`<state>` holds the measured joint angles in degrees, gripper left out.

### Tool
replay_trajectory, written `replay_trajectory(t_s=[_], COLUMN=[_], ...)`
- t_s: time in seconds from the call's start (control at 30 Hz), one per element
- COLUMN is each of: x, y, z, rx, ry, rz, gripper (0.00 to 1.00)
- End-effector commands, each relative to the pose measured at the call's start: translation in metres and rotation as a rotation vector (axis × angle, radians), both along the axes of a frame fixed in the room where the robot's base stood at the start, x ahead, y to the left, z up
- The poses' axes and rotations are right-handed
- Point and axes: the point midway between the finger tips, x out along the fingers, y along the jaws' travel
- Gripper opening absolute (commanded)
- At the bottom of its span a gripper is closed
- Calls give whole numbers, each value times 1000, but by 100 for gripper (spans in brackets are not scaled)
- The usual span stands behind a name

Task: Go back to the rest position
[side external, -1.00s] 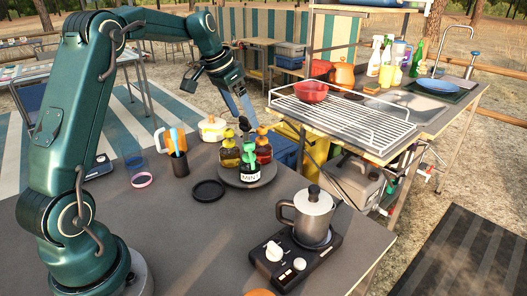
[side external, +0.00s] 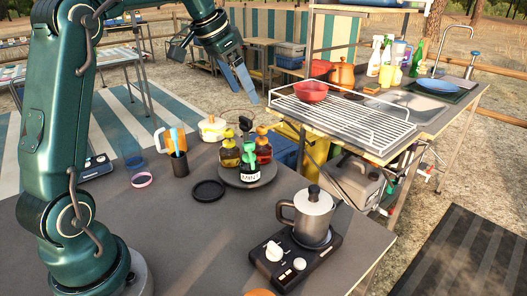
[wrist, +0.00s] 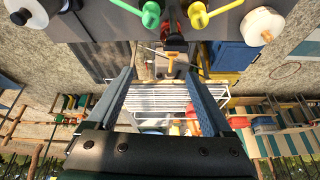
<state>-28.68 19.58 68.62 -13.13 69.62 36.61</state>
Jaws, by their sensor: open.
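My gripper (side external: 241,78) is in the air above the far edge of the grey table (side external: 110,215), higher than the bottles. In the wrist view my gripper (wrist: 168,82) shows its two blue fingers spread apart with nothing between them. Below it in the side view, a round dark tray (side external: 262,180) holds several small bottles, among them an amber one (side external: 230,153), a red-brown one (side external: 263,150) and a green-topped one with a white label (side external: 250,171). The gripper is clear of all of them.
A moka pot (side external: 313,212) stands on a small black stove (side external: 285,262) at the table's right. A white wire rack (side external: 345,118) with a red bowl (side external: 311,91) is on the bench at the right.

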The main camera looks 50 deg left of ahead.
Motion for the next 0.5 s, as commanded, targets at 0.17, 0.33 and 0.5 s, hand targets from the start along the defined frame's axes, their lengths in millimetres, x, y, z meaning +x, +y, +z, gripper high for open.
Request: replay_trajectory(t_s=[0.17,0.33,0.5], x=[-32,-78,-130], y=[-60,-105,-135], z=[30,33,15], rx=[39,46,37], ry=[-50,-77,-93], rz=[-98,-127,-122], gripper=[85,85,85])
